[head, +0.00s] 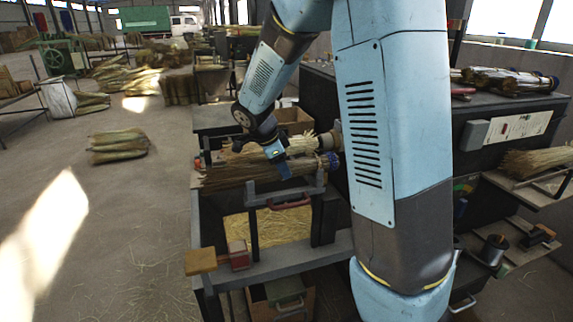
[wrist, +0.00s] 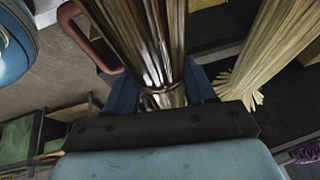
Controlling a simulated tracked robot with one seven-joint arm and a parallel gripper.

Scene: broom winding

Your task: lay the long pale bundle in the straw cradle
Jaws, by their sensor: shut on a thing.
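My gripper (head: 280,170) is shut on a long straw bundle (head: 228,178), with its blue fingers on either side of it. In the wrist view the held bundle (wrist: 150,35) looks brownish and shiny, with a thin binding near the fingers. A paler bundle (head: 255,152) lies just behind it in the head view; its loose splayed end shows at the right of the wrist view (wrist: 275,50). A dark grey bracket with upright ends (head: 291,194), perhaps the cradle, stands just below the held bundle. I cannot tell whether the bundle touches it.
A dark cabinet (head: 480,115) stands right, with another bundle (head: 535,162) on a side shelf. The floor at left is mostly open.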

